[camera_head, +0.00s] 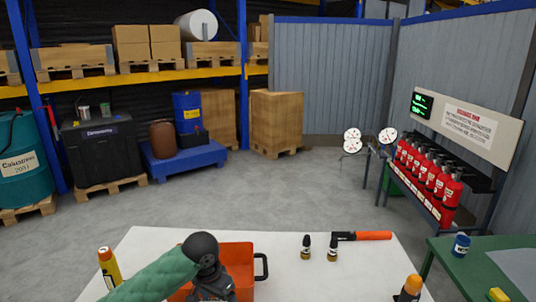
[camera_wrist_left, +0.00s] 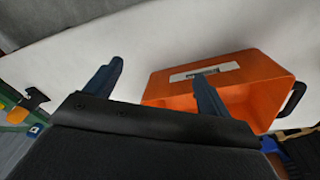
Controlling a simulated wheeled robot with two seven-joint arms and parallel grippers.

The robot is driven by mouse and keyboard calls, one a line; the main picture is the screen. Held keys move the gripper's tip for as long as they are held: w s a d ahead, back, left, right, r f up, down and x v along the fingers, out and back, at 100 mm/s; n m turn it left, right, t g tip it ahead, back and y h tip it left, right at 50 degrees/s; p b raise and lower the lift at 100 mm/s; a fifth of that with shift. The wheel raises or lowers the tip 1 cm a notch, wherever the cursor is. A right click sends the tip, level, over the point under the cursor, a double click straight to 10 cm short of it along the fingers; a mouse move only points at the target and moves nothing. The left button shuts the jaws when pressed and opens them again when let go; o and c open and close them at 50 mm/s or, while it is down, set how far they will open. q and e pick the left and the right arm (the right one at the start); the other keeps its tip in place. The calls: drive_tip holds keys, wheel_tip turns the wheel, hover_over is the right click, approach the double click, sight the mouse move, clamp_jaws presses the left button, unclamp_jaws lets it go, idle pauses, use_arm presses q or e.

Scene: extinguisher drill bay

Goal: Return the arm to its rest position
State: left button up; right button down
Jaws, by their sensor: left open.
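My left arm reaches in from the left in the head view with its green sleeve. Its dark gripper (camera_head: 213,285) is over the orange open box (camera_head: 237,256) on the white table, partly hiding it. In the left wrist view my left gripper (camera_wrist_left: 157,72) is open, its two fingers spread with nothing between them. The orange box (camera_wrist_left: 215,75) shows behind the right-hand finger there; I cannot tell whether they touch. My right gripper is not in view.
The white table (camera_head: 150,243) also bears a yellow can (camera_head: 109,268), small dark bottles (camera_head: 306,247), an orange-and-black tool (camera_head: 365,236) and an orange-capped item (camera_head: 411,288). A green table (camera_head: 455,262) stands right. Red extinguishers (camera_head: 430,178) stand on a rack behind.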

use_arm(q)
drive_tip(key=s+d+f+t+h, duration=0.2)
drive_tip(key=s+d+f, duration=0.2)
drive_tip(key=s+f, duration=0.65)
drive_tip(key=s+a+f+n+y, duration=0.2)
drive_tip(key=s+a, duration=0.4)
drive_tip(key=s, duration=0.4)
drive_tip(key=s+a+f+n+y, duration=0.1)
drive_tip(key=s+a+f+n, duration=0.1)
drive_tip(key=s+a, duration=0.55)
drive_tip(key=s+d+f, duration=0.1)
drive_tip(key=d+f, duration=0.1)
drive_tip(key=f, duration=0.9)
drive_tip(key=s+d+f+g, duration=0.1)
drive_tip(key=s+d+f, duration=0.1)
drive_tip(key=f, duration=0.8)
drive_tip(key=s+d+f, duration=0.2)
drive_tip(key=f, duration=0.9)
drive_tip(key=shift+f, duration=0.3)
